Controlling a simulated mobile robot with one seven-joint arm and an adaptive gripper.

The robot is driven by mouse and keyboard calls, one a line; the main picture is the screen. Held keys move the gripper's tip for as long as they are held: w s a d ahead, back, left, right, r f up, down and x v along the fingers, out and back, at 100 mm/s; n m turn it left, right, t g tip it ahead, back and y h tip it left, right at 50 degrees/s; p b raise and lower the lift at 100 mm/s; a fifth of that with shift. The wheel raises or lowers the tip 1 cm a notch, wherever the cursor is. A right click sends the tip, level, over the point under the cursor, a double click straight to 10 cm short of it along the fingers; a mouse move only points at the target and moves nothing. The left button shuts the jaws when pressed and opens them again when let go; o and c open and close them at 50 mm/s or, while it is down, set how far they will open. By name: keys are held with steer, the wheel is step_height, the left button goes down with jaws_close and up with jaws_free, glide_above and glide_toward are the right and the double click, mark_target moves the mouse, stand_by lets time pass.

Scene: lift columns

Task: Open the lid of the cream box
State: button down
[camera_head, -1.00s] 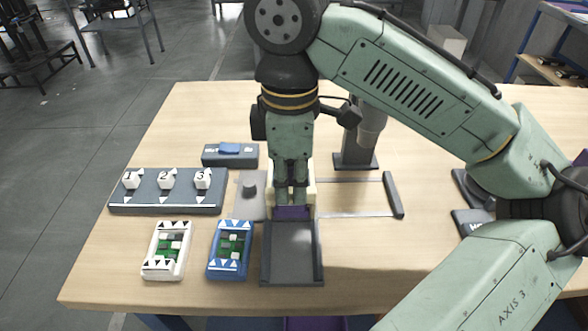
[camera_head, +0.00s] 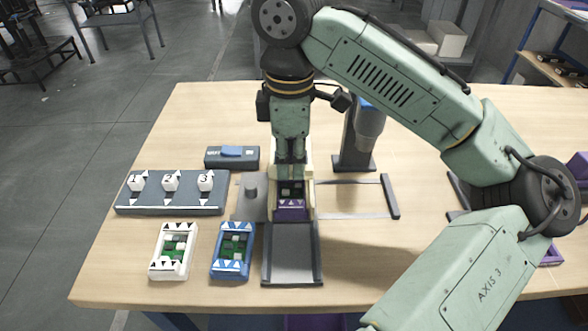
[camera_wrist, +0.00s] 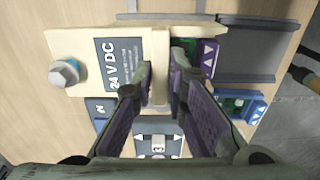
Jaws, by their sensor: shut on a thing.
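The cream box (camera_head: 309,172) stands mid-table, partly hidden behind my gripper (camera_head: 291,172) in the head view. A purple module with a green board (camera_head: 291,209) shows at its front end. In the wrist view, a cream part with a "24 V DC" label (camera_wrist: 122,66) and a metal knob (camera_wrist: 65,72) lies left of my fingers. My gripper (camera_wrist: 162,76) is shut on a narrow cream bar (camera_wrist: 160,52), which looks like part of the lid. The purple module (camera_wrist: 203,55) is close to the right finger. The lid's exact angle is hard to tell.
A dark tray (camera_head: 292,272) adjoins the box's front. White (camera_head: 172,250) and blue (camera_head: 232,250) modules lie front left. A numbered rack (camera_head: 170,204) and blue-topped box (camera_head: 231,157) are left. A post (camera_head: 352,150) stands behind right; bare tabletop lies at front right.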

steer(key=shift+w+p, duration=0.8)
steer(key=shift+w, duration=0.9)
steer(key=c, duration=1.6)
jaws_free()
steer(key=shift+c, duration=0.2)
steer(key=shift+r, duration=0.15)
step_height(320, 180, up, 4)
steer(key=p, duration=0.4)
steer(key=shift+p, duration=0.4)
steer(key=shift+r, duration=0.85)
steer(key=shift+s, duration=0.1)
